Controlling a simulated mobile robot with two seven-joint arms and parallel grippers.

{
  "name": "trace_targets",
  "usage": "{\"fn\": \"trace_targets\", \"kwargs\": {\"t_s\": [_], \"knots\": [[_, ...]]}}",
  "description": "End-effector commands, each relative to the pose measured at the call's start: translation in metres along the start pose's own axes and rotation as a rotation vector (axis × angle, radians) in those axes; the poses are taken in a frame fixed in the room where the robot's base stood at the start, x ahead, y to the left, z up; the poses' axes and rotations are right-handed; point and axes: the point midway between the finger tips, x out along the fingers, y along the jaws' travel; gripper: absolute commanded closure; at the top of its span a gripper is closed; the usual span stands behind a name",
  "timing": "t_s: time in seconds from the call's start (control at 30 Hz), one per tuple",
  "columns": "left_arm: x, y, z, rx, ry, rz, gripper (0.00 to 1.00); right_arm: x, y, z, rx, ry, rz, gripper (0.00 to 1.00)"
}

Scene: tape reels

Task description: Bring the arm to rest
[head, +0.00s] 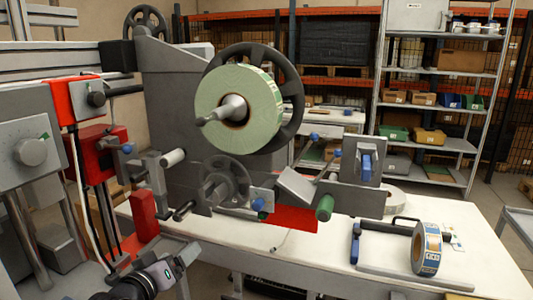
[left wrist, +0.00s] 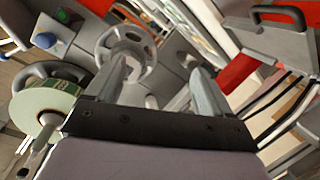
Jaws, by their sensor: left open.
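My left arm (head: 152,283) enters the head view at the bottom left, low beside the machine; its fingers cannot be made out there. In the left wrist view my left gripper (left wrist: 163,92) is open, its two grey fingers apart with nothing between them. A pale green tape reel (head: 220,110) sits on the machine's upper spindle against a dark spoked wheel. The reel also shows at the left edge of the left wrist view (left wrist: 35,112), clear of the fingers. My right gripper is not in view.
The grey labelling machine (head: 165,95) stands close ahead, with red units (head: 98,150) at the left. A white table (head: 390,230) carries a small holder with a printed label roll (head: 426,250). Shelving (head: 430,100) stands at the back right.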

Motion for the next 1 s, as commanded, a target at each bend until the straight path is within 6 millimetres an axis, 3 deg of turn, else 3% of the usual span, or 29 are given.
{"fn": "trace_targets", "kwargs": {"t_s": [0.03, 0.2, 0.5, 0.6, 0.73, 1.0], "knots": [[-0.01, -0.013, 0.03, 0.028, -0.03, -0.023, 0.18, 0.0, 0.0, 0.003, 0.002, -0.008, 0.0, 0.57], [-0.047, -0.044, 0.109, 0.14, -0.111, -0.081, 0.18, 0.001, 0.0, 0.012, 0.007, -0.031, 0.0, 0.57], [-0.142, -0.079, 0.229, 0.347, -0.273, -0.143, 0.18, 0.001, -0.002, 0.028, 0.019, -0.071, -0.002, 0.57], [-0.174, -0.084, 0.256, 0.407, -0.322, -0.15, 0.18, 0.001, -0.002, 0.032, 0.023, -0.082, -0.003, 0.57], [-0.203, -0.087, 0.278, 0.462, -0.365, -0.152, 0.18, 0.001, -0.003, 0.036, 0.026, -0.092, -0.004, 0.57], [-0.219, -0.088, 0.289, 0.495, -0.388, -0.151, 0.18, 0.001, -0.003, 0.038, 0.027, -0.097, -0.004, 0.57]]}}
